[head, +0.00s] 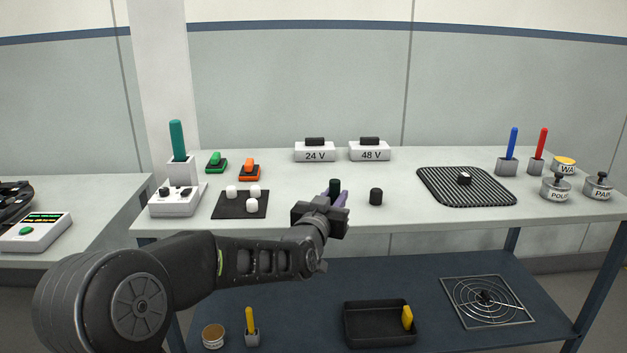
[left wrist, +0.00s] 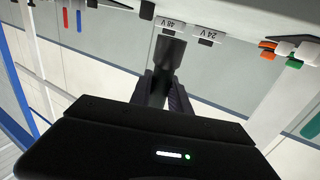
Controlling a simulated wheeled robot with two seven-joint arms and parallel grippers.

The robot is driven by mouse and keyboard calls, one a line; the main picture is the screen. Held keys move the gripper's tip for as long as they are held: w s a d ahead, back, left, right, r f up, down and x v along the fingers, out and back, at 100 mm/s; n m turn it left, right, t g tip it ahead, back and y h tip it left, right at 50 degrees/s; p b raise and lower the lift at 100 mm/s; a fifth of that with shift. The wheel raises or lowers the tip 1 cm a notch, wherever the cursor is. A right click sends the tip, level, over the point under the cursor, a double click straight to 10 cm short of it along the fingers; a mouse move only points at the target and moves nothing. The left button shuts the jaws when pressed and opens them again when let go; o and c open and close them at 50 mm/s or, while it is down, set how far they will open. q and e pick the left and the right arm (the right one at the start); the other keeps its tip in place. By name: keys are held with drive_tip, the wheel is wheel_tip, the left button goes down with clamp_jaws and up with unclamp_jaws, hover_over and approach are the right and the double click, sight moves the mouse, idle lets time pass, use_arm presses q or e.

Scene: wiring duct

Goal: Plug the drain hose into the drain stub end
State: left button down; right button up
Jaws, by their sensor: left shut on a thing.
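My left gripper (head: 338,198) reaches over the front edge of the bench with its purple-grey fingers shut on a dark cylindrical piece (head: 335,187). In the left wrist view, which is upside down, a dark tube (left wrist: 156,88) shows between the fingers, with a wider dark end (left wrist: 168,50) beyond them. I cannot tell whether that end is one piece with the tube. A short black upright cylinder (head: 376,197) stands on the bench just right of the gripper. No label marks the drain hose or stub, so I cannot tell surely which is which. My right gripper is out of view.
White 24 V (head: 314,154) and 48 V (head: 369,153) blocks stand behind. A dark mat (head: 240,211) with white knobs lies left, a ribbed black mat (head: 482,196) right. Weights (head: 597,191) and coloured handles (head: 542,146) stand far right. A black tray (head: 362,335) sits on the lower shelf.

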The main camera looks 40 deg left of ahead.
use_arm(q)
drive_tip(key=s+d+f+m+h+p, duration=0.1)
drive_tip(key=d+f+p, duration=0.2)
drive_tip(key=d, duration=0.4)
drive_tip(key=s+d+f+m+h+p, duration=0.1)
drive_tip(key=s+d+f+h+p, duration=0.1)
drive_tip(key=d+p, duration=0.4)
drive_tip(key=s+d+f+m+h+p, duration=0.1)
drive_tip(key=d+f+p, duration=0.2)
drive_tip(key=d, duration=0.5)
drive_tip(key=shift+s+d+f+t+p, duration=0.15)
drive_tip(key=shift+f+t+p, duration=0.15)
drive_tip(key=shift+p, duration=0.4)
